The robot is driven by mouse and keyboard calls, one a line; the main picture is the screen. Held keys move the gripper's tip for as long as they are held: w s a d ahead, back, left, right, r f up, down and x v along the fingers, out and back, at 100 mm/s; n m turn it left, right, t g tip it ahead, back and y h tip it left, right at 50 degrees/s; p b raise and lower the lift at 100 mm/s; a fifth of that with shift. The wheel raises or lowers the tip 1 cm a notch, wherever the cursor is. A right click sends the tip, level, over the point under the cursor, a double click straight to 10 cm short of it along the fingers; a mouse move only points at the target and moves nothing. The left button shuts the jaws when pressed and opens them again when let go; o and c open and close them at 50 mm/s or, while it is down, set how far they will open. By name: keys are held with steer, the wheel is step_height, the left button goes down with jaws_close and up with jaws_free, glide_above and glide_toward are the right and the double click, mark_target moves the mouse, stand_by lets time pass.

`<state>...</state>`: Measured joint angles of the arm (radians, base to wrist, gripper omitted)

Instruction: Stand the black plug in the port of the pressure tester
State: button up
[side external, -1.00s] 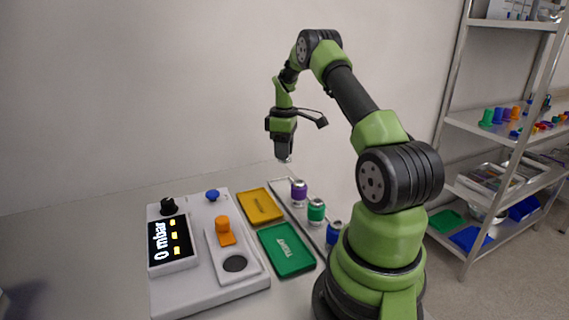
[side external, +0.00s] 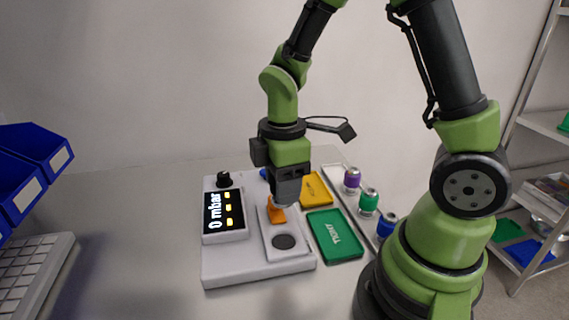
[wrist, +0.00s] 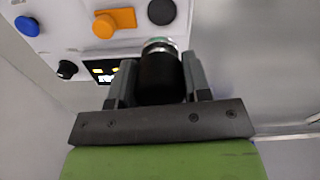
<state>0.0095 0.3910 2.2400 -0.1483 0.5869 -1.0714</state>
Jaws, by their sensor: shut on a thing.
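My gripper (side external: 287,198) is shut on the black plug (wrist: 160,78), with one finger on each side of it in the wrist view. The plug has a silvery, greenish far end. In the side view I cannot make it out at the fingers. The white pressure tester (side external: 220,268) has a lit display (side external: 224,212) reading 0 mbar, an orange handle (side external: 277,213) and a dark round spot (side external: 284,241). I cannot tell whether that spot is the port. My gripper is above the tester's back part, by the orange handle, and partly covers that area.
A yellow tray (side external: 316,189) and a green tray (side external: 335,236) lie right of the tester. Purple (side external: 352,178), green (side external: 368,200) and blue (side external: 386,225) plugs stand in a rack beyond.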

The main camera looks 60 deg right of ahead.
steer(key=shift+s+f, duration=0.15)
steer(key=shift+f, duration=2.3)
steer(key=shift+f, duration=0.15)
steer(key=shift+f, duration=0.9)
steer(key=shift+f, duration=0.1)
steer(key=shift+f, duration=0.45)
steer(key=shift+f, duration=0.15)
steer(key=shift+f, duration=0.55)
